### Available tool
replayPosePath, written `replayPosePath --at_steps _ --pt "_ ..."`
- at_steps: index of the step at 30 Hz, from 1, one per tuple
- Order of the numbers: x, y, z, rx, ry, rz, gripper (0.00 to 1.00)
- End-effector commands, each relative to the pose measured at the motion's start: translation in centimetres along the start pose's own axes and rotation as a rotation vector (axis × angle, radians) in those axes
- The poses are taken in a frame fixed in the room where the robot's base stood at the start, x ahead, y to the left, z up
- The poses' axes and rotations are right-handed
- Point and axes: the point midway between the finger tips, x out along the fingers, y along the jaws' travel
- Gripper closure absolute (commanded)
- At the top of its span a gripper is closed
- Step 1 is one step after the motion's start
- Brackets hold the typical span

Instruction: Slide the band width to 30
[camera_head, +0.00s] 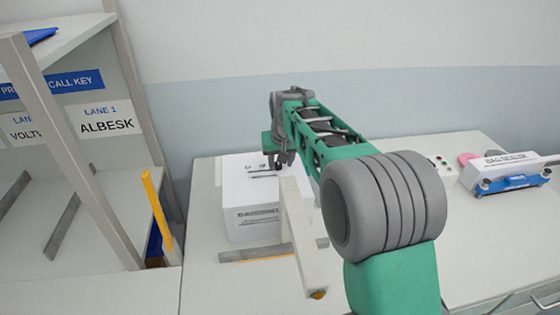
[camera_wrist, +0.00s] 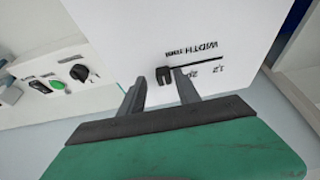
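The band width slider is a small black knob (camera_wrist: 164,76) on a dark slot (camera_wrist: 205,63) in a white box (camera_head: 250,211). In the wrist view the knob sits at the left end of the visible slot. The upside-down print reads "WIDTH", with 20 and 12 toward the right; no 30 can be read. My gripper (camera_wrist: 160,88) is open, its fingers apart on either side of the knob, the right finger close to it. I cannot tell whether either finger touches. In the head view my gripper (camera_head: 282,162) is over the box's top, partly hiding the slot.
A bag sealer (camera_head: 505,172) stands at the right of the white bench (camera_head: 200,290). A control panel with a black knob (camera_wrist: 79,72) shows at left in the wrist view. A shelf rack (camera_head: 75,150) stands at left. A pale bar (camera_head: 302,235) is in front of the box.

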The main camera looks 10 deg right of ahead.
Motion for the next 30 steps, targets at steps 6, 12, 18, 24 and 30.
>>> replayPosePath --at_steps 6,12,18,24,30 --pt "0.0 -0.2 0.0 -0.003 0.0 -0.002 0.58" --pt "-1.8 -0.1 -0.1 -0.002 0.004 -0.002 0.58" --pt "-5.9 -0.1 0.0 -0.002 0.003 -0.001 0.58" --pt "-7.8 -0.1 0.0 -0.002 0.001 -0.001 0.58" --pt "-7.8 -0.1 0.0 -0.002 0.0 -0.001 0.58"
